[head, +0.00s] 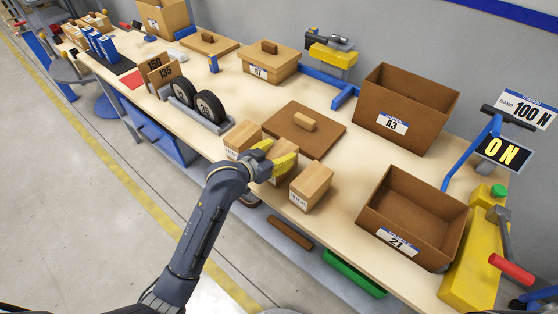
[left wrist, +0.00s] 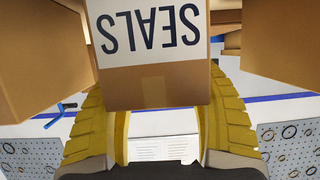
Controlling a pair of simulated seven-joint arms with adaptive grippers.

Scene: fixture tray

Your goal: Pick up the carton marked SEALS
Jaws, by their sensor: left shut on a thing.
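The carton marked SEALS (left wrist: 152,45) is a brown box with a white label, seen upside down in the left wrist view. My left gripper (left wrist: 158,130) has its yellow fingers on both sides of it and is shut on it. In the head view the left gripper (head: 273,155) is at the front edge of the bench, between two similar cartons, and mostly hides the held one. I cannot tell whether the carton is clear of the bench. My right gripper is not in view.
One carton (head: 241,138) stands close on the left and another (head: 311,187) close on the right. Behind lies a brown board with a wooden handle (head: 304,122). Open boxes A3 (head: 385,123) and 21 (head: 396,238) stand to the right. A wheeled fixture (head: 207,119) is to the left.

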